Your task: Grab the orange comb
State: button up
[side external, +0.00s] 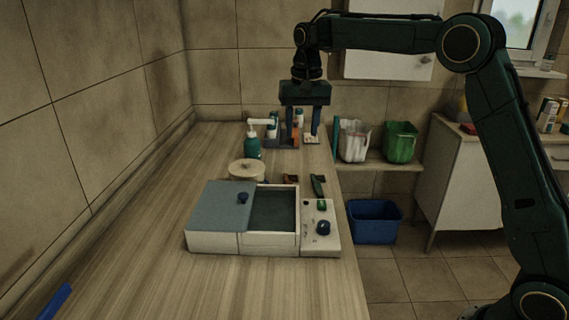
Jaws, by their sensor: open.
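A narrow upright orange thing (295,134), which looks like the orange comb, stands near the back of the wooden counter among small bottles. My gripper (302,137) points down from above with its two blue fingers apart. In this view the orange thing shows between the fingers, close to the left one. I cannot tell whether a finger touches it. Its lower part is small and partly hidden. A separate small reddish-brown thing (290,178) lies behind the basin; its kind is unclear.
A teal pump bottle (252,147) and a round pale pot (247,170) stand left of the gripper. A white basin box (212,242) with a grey lid (218,203) and a knob panel (322,240) sits in front. A dark green thing (318,186) lies behind the panel.

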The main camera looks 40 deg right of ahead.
jog(key=shift+m+g, duration=0.5)
jog(key=shift+m, duration=0.2)
jog(key=shift+w+d+f, duration=0.2)
jog(key=shift+w+f, duration=0.65)
jog(key=shift+f, duration=1.55)
jog(key=shift+w+d+f, duration=0.15)
jog(key=shift+w+f, duration=0.75)
jog(key=shift+f, duration=1.55)
jog(key=shift+w+d+f, duration=0.2)
jog(key=shift+w+f, duration=0.65)
jog(key=shift+f, duration=1.55)
jog(key=shift+d+f, duration=0.15)
jog(key=shift+f, duration=2.4)
grip_shut()
